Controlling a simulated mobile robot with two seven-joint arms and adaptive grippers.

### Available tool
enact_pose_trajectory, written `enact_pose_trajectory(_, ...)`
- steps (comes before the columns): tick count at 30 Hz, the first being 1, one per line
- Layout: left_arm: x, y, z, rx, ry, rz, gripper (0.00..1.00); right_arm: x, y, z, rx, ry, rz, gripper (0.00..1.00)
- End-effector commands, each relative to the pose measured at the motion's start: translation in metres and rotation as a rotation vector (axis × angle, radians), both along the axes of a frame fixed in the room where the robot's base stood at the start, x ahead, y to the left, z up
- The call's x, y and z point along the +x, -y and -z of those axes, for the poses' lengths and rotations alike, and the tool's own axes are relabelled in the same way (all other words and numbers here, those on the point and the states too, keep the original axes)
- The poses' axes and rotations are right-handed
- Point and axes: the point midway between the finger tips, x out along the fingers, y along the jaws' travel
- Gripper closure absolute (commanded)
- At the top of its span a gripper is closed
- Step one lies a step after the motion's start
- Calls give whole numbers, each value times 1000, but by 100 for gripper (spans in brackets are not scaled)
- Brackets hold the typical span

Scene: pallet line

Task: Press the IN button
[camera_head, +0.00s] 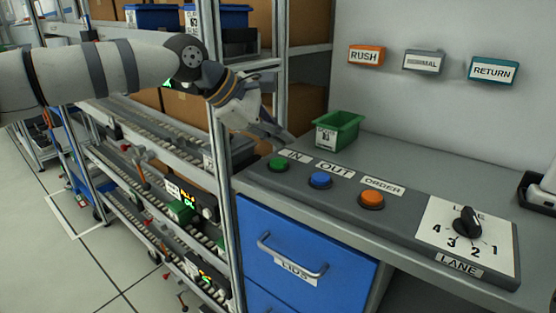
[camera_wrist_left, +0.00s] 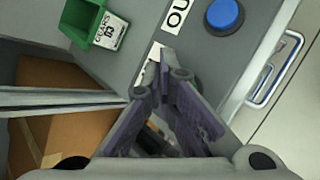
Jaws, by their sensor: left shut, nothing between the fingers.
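The green IN button (camera_head: 278,164) is at the left end of a grey button panel (camera_head: 338,190), with its white IN label (camera_head: 295,156) behind it. My left gripper (camera_head: 286,137) reaches in from the left and is shut and empty. Its tips are near the IN button, above and behind it in the head view, and look apart from it. In the left wrist view the shut fingers (camera_wrist_left: 168,62) cover most of the IN button; only a sliver of green shows beside them. My right gripper is not in view.
The blue OUT button (camera_head: 320,180), orange ORDER button (camera_head: 371,200) and black lane knob (camera_head: 466,222) lie along the panel to the right. A green bin (camera_head: 338,131) stands behind the labels. A metal rack post (camera_head: 222,195) stands left of the desk, close to my left arm.

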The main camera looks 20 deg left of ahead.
Motion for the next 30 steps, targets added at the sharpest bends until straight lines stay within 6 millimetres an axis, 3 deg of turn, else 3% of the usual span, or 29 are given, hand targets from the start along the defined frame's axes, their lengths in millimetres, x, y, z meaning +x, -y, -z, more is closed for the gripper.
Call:
enact_pose_trajectory(9,-1,0,-33,0,4,0,100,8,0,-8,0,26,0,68)
enact_pose_trajectory(30,0,0,-33,0,0,0,100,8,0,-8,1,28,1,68)
